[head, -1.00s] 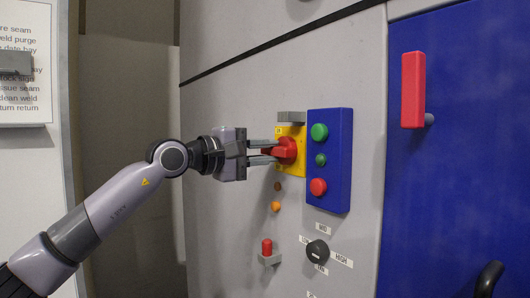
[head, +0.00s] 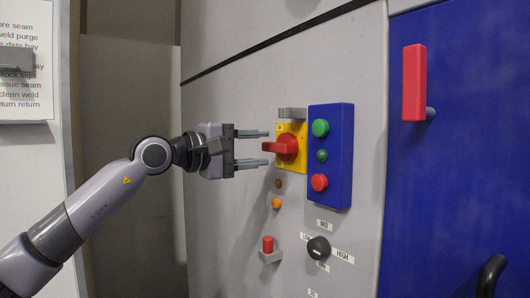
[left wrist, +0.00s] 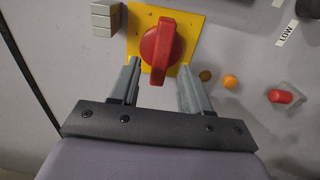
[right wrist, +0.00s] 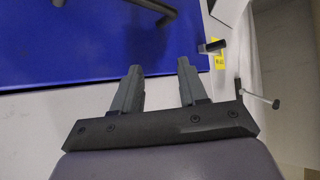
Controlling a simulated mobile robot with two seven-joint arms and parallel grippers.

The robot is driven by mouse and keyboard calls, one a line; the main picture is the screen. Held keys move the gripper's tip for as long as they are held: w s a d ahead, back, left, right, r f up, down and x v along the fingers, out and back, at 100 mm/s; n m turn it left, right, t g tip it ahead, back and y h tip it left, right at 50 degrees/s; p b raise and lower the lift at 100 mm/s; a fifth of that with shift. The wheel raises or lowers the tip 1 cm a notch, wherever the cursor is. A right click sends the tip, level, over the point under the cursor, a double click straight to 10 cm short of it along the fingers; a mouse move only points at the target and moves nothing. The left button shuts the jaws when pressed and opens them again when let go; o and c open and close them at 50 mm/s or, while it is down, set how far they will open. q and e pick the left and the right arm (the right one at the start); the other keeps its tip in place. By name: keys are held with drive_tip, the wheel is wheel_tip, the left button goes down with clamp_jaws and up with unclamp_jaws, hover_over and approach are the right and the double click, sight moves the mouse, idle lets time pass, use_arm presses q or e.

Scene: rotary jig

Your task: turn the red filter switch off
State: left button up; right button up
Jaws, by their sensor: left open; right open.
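A red rotary switch (head: 281,147) sits on a yellow plate (head: 294,163) on the grey panel; its handle lies about level and points left in the head view. In the left wrist view the red handle (left wrist: 160,48) stands upright in the picture. My left gripper (head: 268,148) is open and empty, just left of the handle. Its fingertips lie to either side of the handle's end, apart from it. Lettering on the plate is too small to read. My right gripper (right wrist: 158,75) is open and empty in the right wrist view, near a blue surface.
A blue box (head: 330,180) with green and red buttons is right of the switch. A grey block (head: 291,113) sits above it. Orange lamps (head: 277,203), a small red toggle (head: 268,244) and a black knob (head: 318,248) are below. A red handle (head: 414,82) juts from the blue door (head: 460,170).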

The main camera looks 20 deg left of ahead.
use_arm(q)
drive_tip(key=v, duration=0.4)
drive_tip(key=shift+s+a+b, duration=0.15)
drive_tip(key=shift+b, duration=0.25)
